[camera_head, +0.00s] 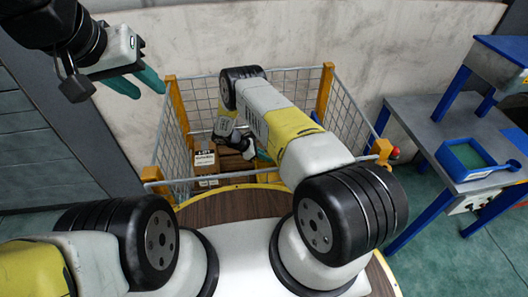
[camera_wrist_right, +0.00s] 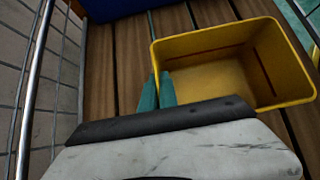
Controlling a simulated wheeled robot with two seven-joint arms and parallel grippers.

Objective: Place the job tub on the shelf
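The job tub, a yellow open-topped tub (camera_wrist_right: 215,75), stands on a wooden slatted floor in the right wrist view and looks empty. My right gripper (camera_wrist_right: 157,92) is at its left wall, one teal finger on each side and close together; it appears shut on that wall. In the head view my right arm reaches down into a mesh cage, and its gripper and the tub are largely hidden. My left gripper (camera_head: 136,83) is at the upper left, empty, its teal fingers apart. A raised grey shelf (camera_head: 505,48) with blue edging stands at the far right.
Mesh walls with yellow posts (camera_head: 326,90) surround the cage floor. A labelled carton (camera_head: 205,160) stands inside. A blue object (camera_wrist_right: 125,8) is beyond the tub. A blue bin (camera_head: 470,158) sits on the grey workbench (camera_head: 425,120) at right.

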